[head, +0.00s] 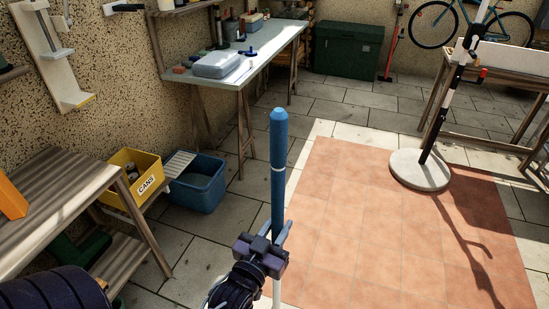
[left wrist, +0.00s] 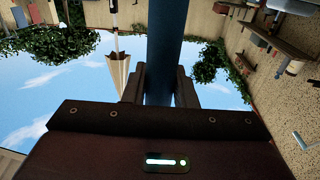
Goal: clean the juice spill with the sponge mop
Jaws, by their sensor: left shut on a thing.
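The mop's upright handle (head: 278,165) stands in the middle of the head view, blue above with a white ring, and white lower down. My left gripper (head: 272,243) is shut around the blue part of the handle. In the left wrist view the blue handle (left wrist: 166,45) runs up between the two fingers of the left gripper (left wrist: 161,85). The sponge end of the mop is out of view below. I see no juice spill in these frames. My right gripper is not in view.
At left are a wooden bench (head: 60,195), a yellow CANS bin (head: 148,184) and a blue bin (head: 197,193). A worktable (head: 262,52) stands behind.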

